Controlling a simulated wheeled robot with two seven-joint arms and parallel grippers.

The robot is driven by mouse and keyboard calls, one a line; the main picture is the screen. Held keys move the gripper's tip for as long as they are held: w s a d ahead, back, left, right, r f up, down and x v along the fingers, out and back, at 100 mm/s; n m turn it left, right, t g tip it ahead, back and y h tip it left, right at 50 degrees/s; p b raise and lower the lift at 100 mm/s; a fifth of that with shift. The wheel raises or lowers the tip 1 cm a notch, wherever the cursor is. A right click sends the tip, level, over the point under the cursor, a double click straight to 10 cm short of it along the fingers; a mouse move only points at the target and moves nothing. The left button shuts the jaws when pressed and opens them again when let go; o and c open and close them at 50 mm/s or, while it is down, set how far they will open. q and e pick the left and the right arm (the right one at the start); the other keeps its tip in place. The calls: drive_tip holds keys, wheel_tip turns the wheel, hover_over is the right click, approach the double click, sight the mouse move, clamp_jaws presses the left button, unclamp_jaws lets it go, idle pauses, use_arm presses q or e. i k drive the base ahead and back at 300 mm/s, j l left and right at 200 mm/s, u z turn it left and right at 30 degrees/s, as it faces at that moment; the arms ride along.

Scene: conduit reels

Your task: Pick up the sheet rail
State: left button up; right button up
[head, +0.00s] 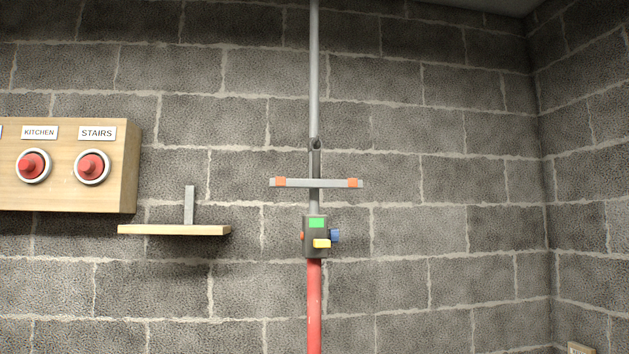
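A thin grey horizontal bar with an orange patch near each end, which looks like the sheet rail (331,184), is in the middle of the head view. It lies level across a dark upright piece (315,160) below the grey vertical pipe (314,70). I cannot tell how it is held there. Neither of my grippers shows in this view.
Below the bar, a dark box (309,250) with green, yellow, blue and red-orange parts sits above a red pipe (314,300). At left are a wooden shelf (150,230) with a grey upright piece (189,205) and a wooden panel (65,190) with red knobs. The block wall (450,230) right of the pipe is bare.

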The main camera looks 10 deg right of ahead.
sight(316, 182)
drive_tip(key=i+l, duration=0.3)
drive_tip(key=i+l+u, duration=0.7)
drive_tip(key=l+u, duration=0.15)
